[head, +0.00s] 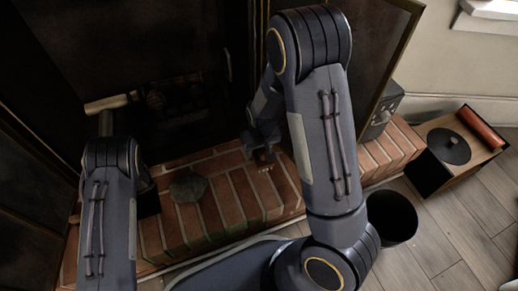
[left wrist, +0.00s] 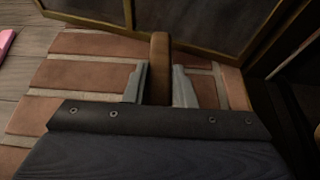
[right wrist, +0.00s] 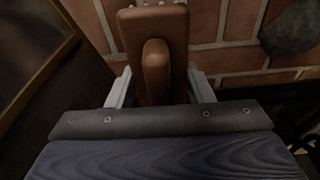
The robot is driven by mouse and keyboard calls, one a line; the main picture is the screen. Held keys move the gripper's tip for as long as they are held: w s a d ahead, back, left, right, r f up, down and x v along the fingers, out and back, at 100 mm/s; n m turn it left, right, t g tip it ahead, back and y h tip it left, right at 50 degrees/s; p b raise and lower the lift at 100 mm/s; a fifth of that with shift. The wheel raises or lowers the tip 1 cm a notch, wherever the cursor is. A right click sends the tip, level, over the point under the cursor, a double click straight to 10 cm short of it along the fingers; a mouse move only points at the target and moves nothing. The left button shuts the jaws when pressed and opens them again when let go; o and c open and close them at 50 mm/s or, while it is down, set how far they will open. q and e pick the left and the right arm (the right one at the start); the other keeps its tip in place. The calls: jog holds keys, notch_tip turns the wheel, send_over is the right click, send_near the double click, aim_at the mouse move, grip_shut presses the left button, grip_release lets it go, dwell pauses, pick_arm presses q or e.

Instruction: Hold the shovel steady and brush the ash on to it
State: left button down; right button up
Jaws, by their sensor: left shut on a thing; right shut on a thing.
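A dark grey ash pile (head: 188,186) lies on the brick hearth; part of it also shows at the upper right of the right wrist view (right wrist: 291,30). My right gripper (right wrist: 160,85) is shut on a brown wooden brush (right wrist: 150,25), whose handle points back between the fingers. In the head view the brush (head: 263,157) is mostly hidden, to the right of the ash. My left gripper (left wrist: 159,72) is shut on a brown handle (left wrist: 160,50). In the head view a black piece of the shovel (head: 149,204) shows beside my left forearm, left of the ash; the rest is hidden.
The brick hearth (head: 235,205) fronts the dark fireplace, with metal-framed doors at both sides. A black bin (head: 392,218) and a wooden box with a black lid (head: 448,147) stand right on the floor.

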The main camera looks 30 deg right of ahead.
jog(key=w+a+f+n, duration=0.2)
jog(key=a, duration=0.7)
jog(key=w+a+f+n, duration=0.2)
jog(key=w+a, duration=0.1)
jog(key=a, duration=0.5)
jog(key=shift+y, duration=0.3)
jog(key=shift+f, duration=2.45)
jog(key=shift+f, duration=0.55)
jog(key=shift+a, duration=0.1)
jog(key=shift+a+f, duration=0.15)
jog(key=shift+a, duration=1.1)
jog(key=shift+a, duration=0.1)
jog(key=shift+a, duration=1.25)
